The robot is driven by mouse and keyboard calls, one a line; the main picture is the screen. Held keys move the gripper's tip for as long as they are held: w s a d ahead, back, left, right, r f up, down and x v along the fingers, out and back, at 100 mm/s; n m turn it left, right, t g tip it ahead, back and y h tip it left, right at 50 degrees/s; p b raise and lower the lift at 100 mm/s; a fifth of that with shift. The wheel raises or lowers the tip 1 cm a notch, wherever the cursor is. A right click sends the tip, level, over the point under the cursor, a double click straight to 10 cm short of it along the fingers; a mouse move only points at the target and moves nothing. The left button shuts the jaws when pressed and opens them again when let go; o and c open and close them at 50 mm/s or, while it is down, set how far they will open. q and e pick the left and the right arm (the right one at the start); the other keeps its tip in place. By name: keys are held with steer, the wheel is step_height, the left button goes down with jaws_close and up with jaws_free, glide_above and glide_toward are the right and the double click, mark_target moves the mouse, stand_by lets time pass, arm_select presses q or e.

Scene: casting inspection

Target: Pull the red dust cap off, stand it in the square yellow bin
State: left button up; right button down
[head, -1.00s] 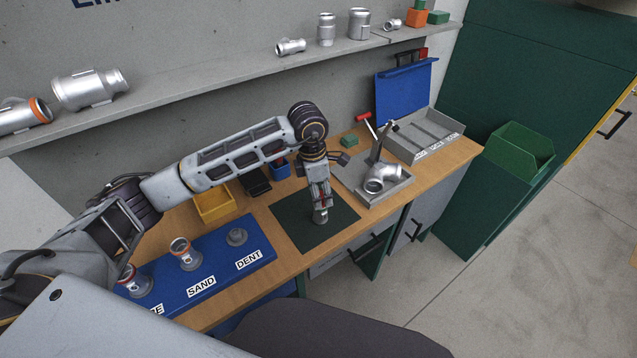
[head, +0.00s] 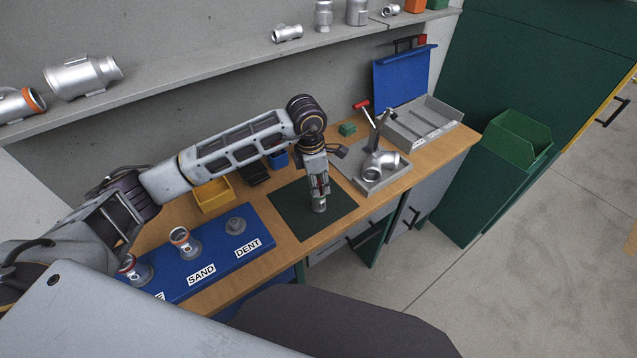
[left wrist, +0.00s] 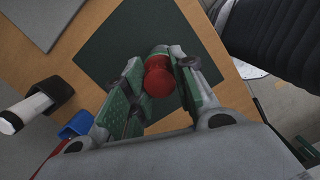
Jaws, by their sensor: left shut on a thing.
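The red dust cap (left wrist: 158,79) sits between the fingers of my left gripper (head: 319,194) in the left wrist view. The gripper is shut on it. Beyond the cap a grey metal casting (left wrist: 159,53) shows; it stands on the dark green mat (head: 285,206). In the head view the casting (head: 319,207) shows just under the fingertips, and the cap is mostly hidden by the fingers. I cannot tell whether the cap is still seated on the casting. The square yellow bin (head: 218,201) is on the bench left of the mat. My right gripper is not in view.
Left of the mat is a blue board (head: 220,255) with labelled castings. A black holder (head: 255,174) and a blue cup (head: 278,160) stand behind the mat. To the right are an elbow casting (head: 380,165) on a grey plate and a grey divided tray (head: 425,120).

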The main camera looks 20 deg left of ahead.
mark_target(319, 183)
arm_select(q)
steer(key=o, duration=0.3)
steer(key=shift+f, duration=0.1)
jaws_close()
steer(key=shift+r, duration=0.3)
steer(key=shift+r, duration=0.35)
steer(key=shift+r+p, duration=0.8)
steer(key=shift+r, duration=0.6)
steer(key=shift+r+p, duration=0.8)
steer(key=shift+r, duration=1.15)
steer(key=shift+s+f, duration=0.1)
